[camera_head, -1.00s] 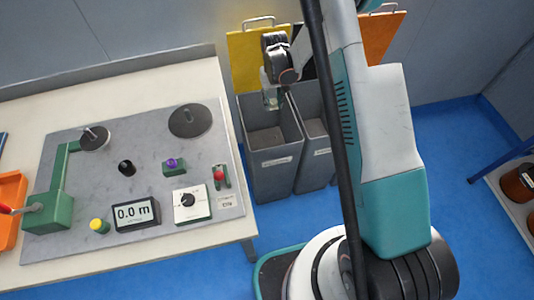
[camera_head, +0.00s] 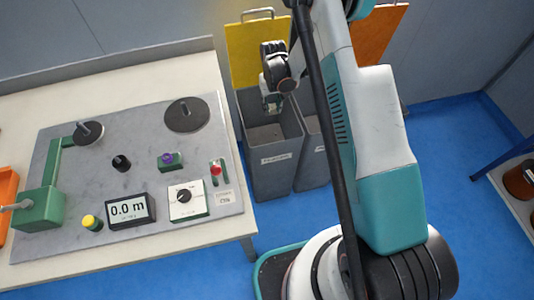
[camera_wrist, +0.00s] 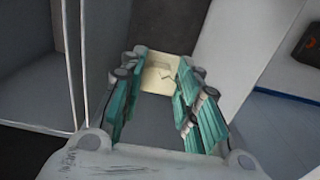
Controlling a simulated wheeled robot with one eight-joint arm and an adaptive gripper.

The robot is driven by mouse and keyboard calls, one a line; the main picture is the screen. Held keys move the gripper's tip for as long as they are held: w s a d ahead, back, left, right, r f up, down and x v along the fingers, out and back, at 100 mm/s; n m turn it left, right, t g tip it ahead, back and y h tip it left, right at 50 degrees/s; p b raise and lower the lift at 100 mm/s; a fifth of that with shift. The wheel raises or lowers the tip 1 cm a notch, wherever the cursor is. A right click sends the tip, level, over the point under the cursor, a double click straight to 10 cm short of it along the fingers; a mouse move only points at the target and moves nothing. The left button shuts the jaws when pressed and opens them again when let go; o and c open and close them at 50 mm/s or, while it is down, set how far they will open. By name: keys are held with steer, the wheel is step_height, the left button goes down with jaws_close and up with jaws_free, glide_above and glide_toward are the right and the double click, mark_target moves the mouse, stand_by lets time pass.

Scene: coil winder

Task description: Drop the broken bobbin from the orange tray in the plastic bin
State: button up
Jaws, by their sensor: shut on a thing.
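My gripper (camera_head: 272,104) points down over the open mouth of the left grey bin (camera_head: 272,172), which has a raised yellow lid behind it. In the wrist view its teal fingers (camera_wrist: 157,88) are shut on a pale cream bobbin (camera_wrist: 158,76) with a dark crack-like mark on its face. The bobbin cannot be made out in the head view. The label on the bin is too small to read. The orange tray (camera_head: 7,188) is cut off at the left picture edge, and little of its inside shows.
A second grey bin (camera_head: 314,158) stands close on the right, partly behind my arm; an orange lid (camera_head: 378,42) shows farther right. The table with the winder panel (camera_head: 130,185) lies left of the bins. A rack with dark spools (camera_head: 519,180) is at the right edge.

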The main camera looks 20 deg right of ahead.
steer(key=o, duration=0.8)
steer(key=shift+c, duration=0.2)
step_height(320, 180, up, 12)
steer(key=shift+r, duration=0.1)
steer(key=s+r+t, duration=0.2)
steer(key=s+r, duration=0.4)
steer(key=r, duration=0.4)
steer(key=s+r+t, duration=0.1)
steer(key=s+r, duration=0.6)
steer(key=r, duration=0.4)
steer(key=s+r+t, duration=0.2)
steer(key=s, duration=0.6)
steer(key=s+r+t, duration=0.1)
steer(key=s+t, duration=0.1)
steer(key=s, duration=0.7)
steer(key=shift+s+r, duration=0.3)
steer(key=shift+r, duration=0.05)
